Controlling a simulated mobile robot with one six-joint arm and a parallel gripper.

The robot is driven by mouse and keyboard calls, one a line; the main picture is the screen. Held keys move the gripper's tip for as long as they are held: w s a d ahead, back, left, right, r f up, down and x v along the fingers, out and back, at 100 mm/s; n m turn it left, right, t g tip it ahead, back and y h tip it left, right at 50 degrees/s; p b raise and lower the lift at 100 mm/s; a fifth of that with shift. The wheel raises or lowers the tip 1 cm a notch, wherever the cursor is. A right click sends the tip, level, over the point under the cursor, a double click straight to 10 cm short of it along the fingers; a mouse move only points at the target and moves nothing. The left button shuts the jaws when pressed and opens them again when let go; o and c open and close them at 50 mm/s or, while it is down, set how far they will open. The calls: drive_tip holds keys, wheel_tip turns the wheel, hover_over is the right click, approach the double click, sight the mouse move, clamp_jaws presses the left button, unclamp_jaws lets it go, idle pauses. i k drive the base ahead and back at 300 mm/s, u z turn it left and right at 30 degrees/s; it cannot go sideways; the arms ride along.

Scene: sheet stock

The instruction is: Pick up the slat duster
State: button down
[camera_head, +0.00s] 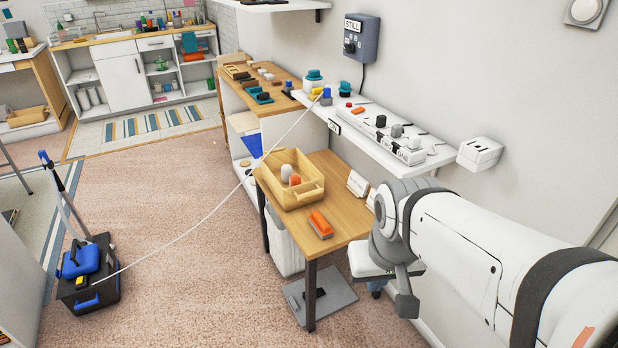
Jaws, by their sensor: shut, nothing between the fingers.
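A small orange item with a pale edge (320,223) lies on the wooden table (345,215), in front of the wooden tray. It may be the slat duster, but it is too small to be sure. My gripper (406,304) is the dark grey end below my white arm, at the right of the table. It is shut and empty, hanging apart from the orange item, to its right and lower in the picture. Part of the table's right side is hidden behind my arm.
The wooden tray (311,197) holds a white and an orange rounded item. Above the table, a white wall shelf (375,140) carries a power strip and small things. A white cord (215,205) hangs across to a black-and-blue box (88,270). The carpet at left is open.

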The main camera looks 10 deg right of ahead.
sight(323, 230)
drive_tip(key=z, duration=0.05)
drive_tip(key=i, duration=0.9)
drive_tip(key=z, duration=1.9)
drive_tip(key=k, duration=0.85)
drive_tip(key=u, duration=1.35)
drive_tip(key=i, duration=0.45)
drive_tip(key=u, duration=0.05)
